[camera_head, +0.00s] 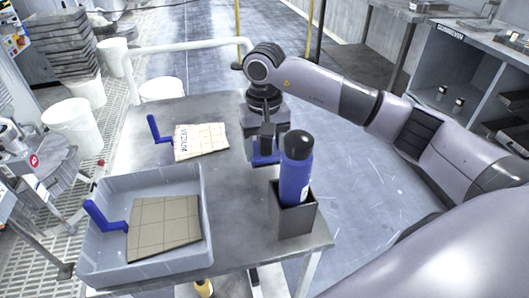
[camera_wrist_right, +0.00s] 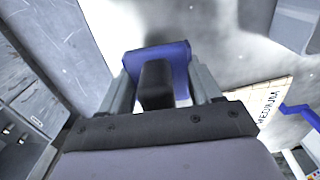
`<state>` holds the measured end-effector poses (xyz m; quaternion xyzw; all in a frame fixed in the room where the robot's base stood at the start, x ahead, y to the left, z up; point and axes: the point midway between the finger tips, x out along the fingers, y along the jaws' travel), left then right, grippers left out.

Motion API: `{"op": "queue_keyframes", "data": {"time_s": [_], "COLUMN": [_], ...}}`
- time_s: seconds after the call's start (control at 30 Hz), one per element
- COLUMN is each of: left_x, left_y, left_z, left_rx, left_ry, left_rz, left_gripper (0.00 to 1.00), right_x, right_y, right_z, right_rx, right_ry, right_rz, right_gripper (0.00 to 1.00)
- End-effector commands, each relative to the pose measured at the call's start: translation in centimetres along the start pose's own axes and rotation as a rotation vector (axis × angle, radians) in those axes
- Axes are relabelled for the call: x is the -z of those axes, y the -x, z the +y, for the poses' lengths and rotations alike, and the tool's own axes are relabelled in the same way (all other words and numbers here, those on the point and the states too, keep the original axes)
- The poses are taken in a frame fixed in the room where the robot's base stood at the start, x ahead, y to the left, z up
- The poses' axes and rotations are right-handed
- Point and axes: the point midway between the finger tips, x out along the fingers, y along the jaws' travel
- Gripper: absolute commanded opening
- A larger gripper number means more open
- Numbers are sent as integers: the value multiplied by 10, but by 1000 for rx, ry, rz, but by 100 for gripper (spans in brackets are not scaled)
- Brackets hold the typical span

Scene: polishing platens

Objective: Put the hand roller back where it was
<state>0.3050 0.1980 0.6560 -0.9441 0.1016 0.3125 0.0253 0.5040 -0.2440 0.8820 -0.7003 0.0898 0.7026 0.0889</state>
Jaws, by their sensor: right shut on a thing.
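My right gripper (camera_head: 266,138) points down over the right edge of the table, behind the blue bottle. It is shut on the hand roller (camera_head: 262,157), whose blue part shows just below the fingers. In the right wrist view the hand roller (camera_wrist_right: 178,54) has a blue frame and a black grip between the two fingers of the gripper (camera_wrist_right: 156,88). Its lower side is hidden, and I cannot tell whether it touches the table. My left gripper is not in view.
The grey table (camera_head: 240,220) holds a pad marked MEDIUM (camera_head: 203,142) with a blue handle. A grey tray (camera_head: 200,250) holds another pad (camera_head: 165,226). A blue bottle (camera_head: 296,172) stands in a dark box (camera_head: 296,218) at the near right. The table's middle is clear.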

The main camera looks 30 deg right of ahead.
Motion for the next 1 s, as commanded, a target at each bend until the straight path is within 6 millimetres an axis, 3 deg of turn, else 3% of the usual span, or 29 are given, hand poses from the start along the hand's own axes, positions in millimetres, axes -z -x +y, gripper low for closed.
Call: {"op": "queue_keyframes", "data": {"time_s": [0.13, 0.83, 0.87, 0.9, 0.97, 1.0], "left_x": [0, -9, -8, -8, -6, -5], "left_y": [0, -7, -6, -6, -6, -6], "left_z": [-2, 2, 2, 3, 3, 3], "left_rx": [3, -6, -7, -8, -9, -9], "left_ry": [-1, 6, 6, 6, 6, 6], "left_rz": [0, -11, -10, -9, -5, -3], "left_gripper": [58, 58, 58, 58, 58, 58], "right_x": [0, -1, -1, -2, -2, -2], "right_y": [-19, -35, -35, -36, -37, -37], "right_z": [0, 0, 0, 0, 0, 0], "right_rx": [1, -1, -2, -4, -4, -4], "right_ry": [-1, 0, 1, 1, 1, 0], "right_rz": [-1, -3, -5, -7, -8, -8], "right_gripper": [18, 18, 11, 66, 86, 89]}}
